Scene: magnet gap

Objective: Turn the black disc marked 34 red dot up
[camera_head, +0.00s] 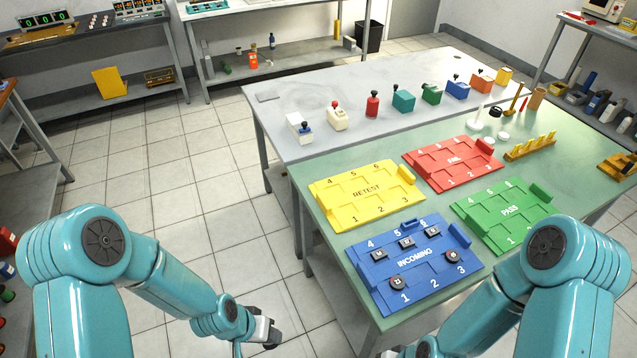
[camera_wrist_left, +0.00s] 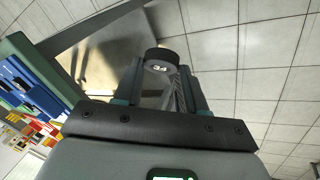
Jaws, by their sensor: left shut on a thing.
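My left gripper (camera_head: 262,334) is low at the bottom of the head view, over the floor and left of the green table. In the left wrist view the left gripper (camera_wrist_left: 160,85) is shut on the black disc marked 34 (camera_wrist_left: 161,57). The disc is between the fingertips, with a pale label reading 34 on the side towards the wrist camera. I see no red dot on it; its far side is hidden. My right gripper (camera_head: 425,347) shows only in part at the bottom edge, and its jaws cannot be made out.
The blue INCOMING tray (camera_head: 372,296) holds several dark pieces; its place 2 looks empty. The yellow RETEST (camera_head: 340,205), red FAIL (camera_head: 425,172) and green PASS (camera_head: 487,216) trays lie beyond on the green table (camera_head: 325,240). Tiled floor is open to the left.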

